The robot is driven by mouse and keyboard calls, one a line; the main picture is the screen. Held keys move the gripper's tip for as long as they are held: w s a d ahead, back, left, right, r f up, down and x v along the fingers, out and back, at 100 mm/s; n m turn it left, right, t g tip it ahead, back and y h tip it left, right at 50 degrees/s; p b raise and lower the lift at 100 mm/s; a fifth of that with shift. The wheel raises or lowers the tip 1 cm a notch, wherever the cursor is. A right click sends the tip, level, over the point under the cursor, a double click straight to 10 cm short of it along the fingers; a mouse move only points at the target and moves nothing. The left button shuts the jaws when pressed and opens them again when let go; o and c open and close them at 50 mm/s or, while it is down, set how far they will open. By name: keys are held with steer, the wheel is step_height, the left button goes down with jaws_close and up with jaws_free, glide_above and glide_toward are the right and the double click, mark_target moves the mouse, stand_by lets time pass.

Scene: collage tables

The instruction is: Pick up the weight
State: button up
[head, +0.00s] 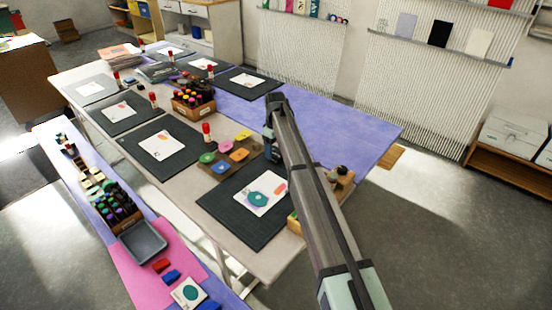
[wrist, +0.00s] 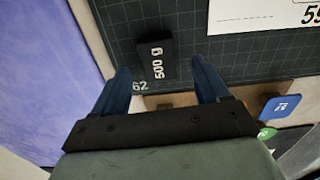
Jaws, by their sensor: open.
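The weight (wrist: 155,62) is a small black block marked "500 g" in the wrist view. It lies on a dark gridded cutting mat (wrist: 120,30), close to the mat's edge. My gripper (wrist: 160,66) is open, with one blue finger on each side of the weight's near part. The fingers look apart from it, and I cannot tell how far above the mat they are. In the head view my gripper (head: 273,153) hangs at the far corner of the nearest mat (head: 225,205). The weight cannot be made out there.
A brown board with coloured pieces (head: 238,154) lies beside the mat; its blue piece (wrist: 279,107) is right of my gripper in the wrist view. A white card (head: 258,192) lies on the mat. A marker box (head: 193,103) stands farther back. The purple tabletop (head: 330,125) is mostly clear.

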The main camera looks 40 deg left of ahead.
mark_target(275, 154)
steer(key=shift+f, duration=1.5)
steer(key=shift+c, duration=0.3)
steer(key=shift+a, duration=0.1)
jaws_close()
